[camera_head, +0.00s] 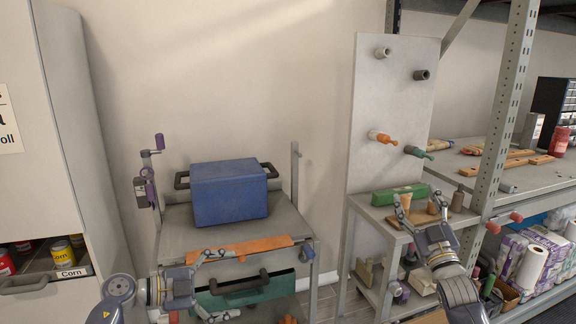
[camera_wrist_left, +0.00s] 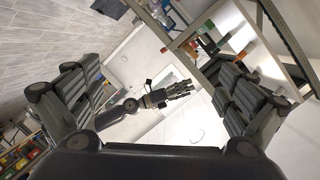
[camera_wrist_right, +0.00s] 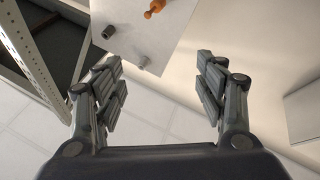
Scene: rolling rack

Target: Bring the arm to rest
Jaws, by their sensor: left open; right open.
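My left gripper (camera_head: 236,284) is in front of the rolling rack at the lower left of the head view. Its two fingers are spread apart, and the left wrist view (camera_wrist_left: 155,95) shows nothing between them. My right gripper (camera_head: 419,207) points up in front of the small shelf at the right of the head view. Its fingers are also spread, and the right wrist view (camera_wrist_right: 160,85) shows an empty gap between them. The left wrist view also shows another arm with a hand in the distance (camera_wrist_left: 160,97). I cannot tell whether either gripper touches the furniture.
A blue box (camera_head: 230,194) stands on the rolling rack (camera_head: 172,233), with a green drawer (camera_head: 245,295) below. A pegboard panel (camera_head: 385,150) holds orange and green items on pegs. A tall cabinet (camera_head: 38,130) stands left. Metal shelving (camera_head: 505,120) stands right.

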